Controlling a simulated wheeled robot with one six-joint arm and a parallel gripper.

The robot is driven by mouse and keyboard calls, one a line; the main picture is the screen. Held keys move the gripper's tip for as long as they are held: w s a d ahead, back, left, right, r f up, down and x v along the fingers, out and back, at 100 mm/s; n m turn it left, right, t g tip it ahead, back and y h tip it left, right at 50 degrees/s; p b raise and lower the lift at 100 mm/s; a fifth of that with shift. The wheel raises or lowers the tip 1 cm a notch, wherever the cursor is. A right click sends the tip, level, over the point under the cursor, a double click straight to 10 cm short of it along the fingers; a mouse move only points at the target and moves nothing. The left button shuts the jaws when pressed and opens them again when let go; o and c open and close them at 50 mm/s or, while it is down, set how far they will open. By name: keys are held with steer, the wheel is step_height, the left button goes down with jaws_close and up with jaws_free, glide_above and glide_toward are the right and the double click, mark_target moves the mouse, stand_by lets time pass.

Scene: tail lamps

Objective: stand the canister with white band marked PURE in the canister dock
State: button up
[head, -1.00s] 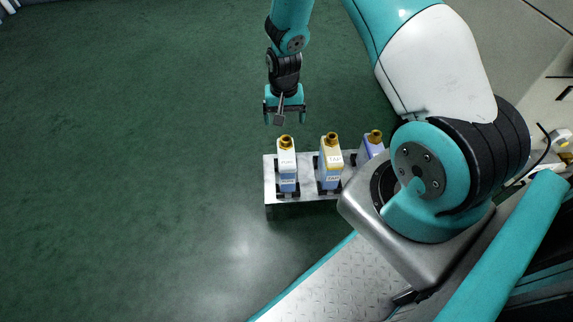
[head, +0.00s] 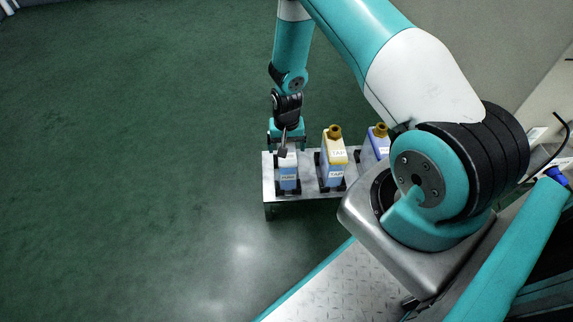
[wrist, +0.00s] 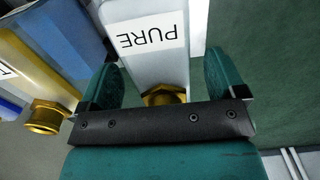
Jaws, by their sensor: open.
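The PURE canister (head: 288,172) stands upright at the left end of a metal rack, with a white upper part and a blue lower part. In the wrist view the PURE canister (wrist: 150,66) shows its label upside down and a brass cap towards the palm. My gripper (head: 287,148) is above and behind it in the head view and covers its cap. In the wrist view my gripper (wrist: 165,80) is open, with one finger on each side of the canister's upper part and no clear sign of a grip. I cannot make out the canister dock.
The metal rack (head: 270,190) also holds a yellow-banded canister (head: 333,158) close to the right and a blue-banded canister (head: 378,143) beyond it, partly hidden by my arm. The yellow one is near the left finger in the wrist view. Green floor (head: 130,180) lies open to the left.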

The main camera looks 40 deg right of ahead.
steer(key=shift+f, duration=0.55)
steer(key=shift+r, duration=0.1)
jaws_close()
